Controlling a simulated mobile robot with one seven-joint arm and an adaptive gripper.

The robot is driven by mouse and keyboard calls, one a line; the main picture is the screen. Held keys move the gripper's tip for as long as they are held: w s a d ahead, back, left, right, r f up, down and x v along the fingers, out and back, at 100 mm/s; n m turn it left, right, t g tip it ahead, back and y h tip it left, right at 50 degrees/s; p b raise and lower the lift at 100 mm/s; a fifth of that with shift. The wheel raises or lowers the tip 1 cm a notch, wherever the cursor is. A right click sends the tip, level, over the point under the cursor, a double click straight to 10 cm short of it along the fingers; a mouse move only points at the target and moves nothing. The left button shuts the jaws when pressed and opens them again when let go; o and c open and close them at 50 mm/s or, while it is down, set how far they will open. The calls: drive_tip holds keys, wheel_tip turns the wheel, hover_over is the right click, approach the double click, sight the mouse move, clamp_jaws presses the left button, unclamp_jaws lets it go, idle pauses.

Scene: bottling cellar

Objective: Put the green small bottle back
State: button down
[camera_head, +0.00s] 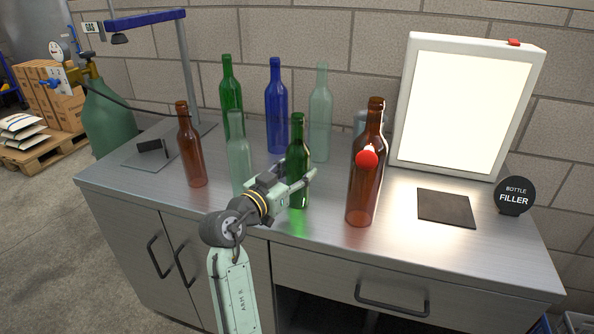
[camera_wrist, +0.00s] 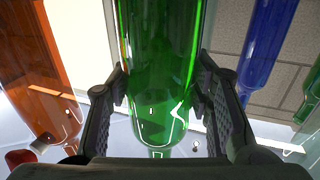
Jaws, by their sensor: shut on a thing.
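The small green bottle (camera_head: 298,160) is upright at the front middle of the steel worktop in the head view. In the wrist view the green bottle (camera_wrist: 160,70) fills the middle, between the two dark finger pads (camera_wrist: 162,105). A taller green bottle (camera_head: 230,95) stands at the back.
A large brown bottle (camera_head: 362,185) with a red ball in front stands close right. A pale bottle (camera_head: 238,160) is close left, beside a small brown bottle (camera_head: 190,150). Blue (camera_head: 276,105) and pale green (camera_head: 320,115) bottles stand behind. A dark mat (camera_head: 446,208) lies right, before a light panel (camera_head: 465,105).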

drive_tip(key=shift+f, duration=0.1)
drive_tip(key=c, duration=0.8)
unclamp_jaws()
drive_tip(key=shift+r, duration=0.2)
drive_tip(key=shift+s+a+f, duration=0.15)
drive_tip(key=shift+s+a, duration=0.05)
drive_tip(key=shift+s, duration=0.05)
drive_tip(key=b+v, duration=0.3)
drive_tip(key=v, duration=0.8)
drive_tip(key=shift+s, duration=0.2)
